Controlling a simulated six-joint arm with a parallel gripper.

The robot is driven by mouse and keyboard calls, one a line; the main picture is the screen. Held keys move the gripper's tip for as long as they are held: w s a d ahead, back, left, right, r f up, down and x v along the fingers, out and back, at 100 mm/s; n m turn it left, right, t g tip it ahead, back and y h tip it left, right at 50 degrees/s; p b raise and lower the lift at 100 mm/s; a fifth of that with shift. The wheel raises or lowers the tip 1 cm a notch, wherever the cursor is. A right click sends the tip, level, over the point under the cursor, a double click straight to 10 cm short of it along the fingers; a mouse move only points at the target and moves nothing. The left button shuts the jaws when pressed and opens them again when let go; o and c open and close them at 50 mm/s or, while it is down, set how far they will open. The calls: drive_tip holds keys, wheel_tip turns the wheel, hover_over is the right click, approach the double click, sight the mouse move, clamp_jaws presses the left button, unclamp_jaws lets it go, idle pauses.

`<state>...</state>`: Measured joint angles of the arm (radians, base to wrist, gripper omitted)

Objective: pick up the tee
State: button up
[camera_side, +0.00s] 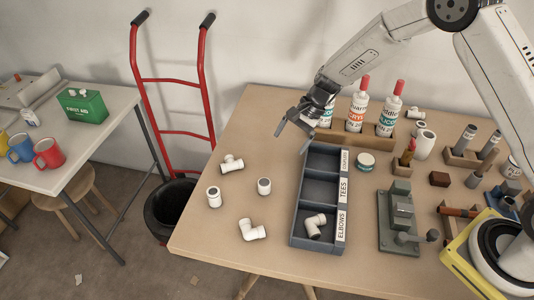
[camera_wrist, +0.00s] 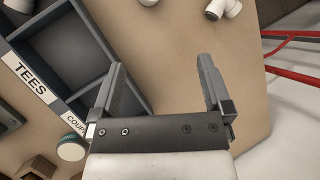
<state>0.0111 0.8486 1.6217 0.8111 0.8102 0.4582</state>
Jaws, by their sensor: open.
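The white tee (camera_side: 231,163) lies on the wooden table, left of the sorting tray, with its branch pointing up and away. In the wrist view, a white fitting that looks like the tee (camera_wrist: 222,9) is cut by the top edge. My gripper (camera_side: 292,137) is open and empty above the table, near the tray's far end, to the right of the tee and apart from it. In the wrist view its two fingers (camera_wrist: 161,75) are spread with bare tabletop between them.
The dark tray (camera_side: 297,238) has ELBOWS and TEES labels; an elbow (camera_side: 315,226) lies in the ELBOWS compartment. Two couplings (camera_side: 264,186) (camera_side: 214,197) and another elbow (camera_side: 252,230) lie near the tee. Bottles (camera_side: 357,108) stand behind. A red hand truck (camera_side: 136,70) is beyond the left edge.

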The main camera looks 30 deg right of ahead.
sight(231, 162)
drive_tip(key=w+a+f+m+y, duration=0.2)
drive_tip(key=w, duration=0.1)
drive_tip(key=w+a+f+m+t+y, duration=0.1)
drive_tip(key=w+f+m+y, duration=0.1)
drive_tip(key=w+f, duration=0.1)
drive_tip(key=w+a+f+m+y, duration=0.2)
drive_tip(key=w+f+m, duration=0.1)
drive_tip(key=shift+w+a+f+t, duration=0.25)
drive_tip(key=shift+w+a+t, duration=0.05)
drive_tip(key=shift+a+t, duration=0.1)
drive_tip(key=shift+w+a+f+m+y, duration=0.2)
drive_tip(key=shift+w+f+m+y, duration=0.2)
drive_tip(key=shift+m+y, duration=0.1)
drive_tip(key=shift+x, duration=1.35)
drive_tip(key=shift+x, duration=2.6)
drive_tip(key=shift+d, duration=0.1)
drive_tip(key=c, duration=1.1)
drive_tip(key=shift+w+r, duration=0.1)
drive_tip(key=shift+r, duration=0.1)
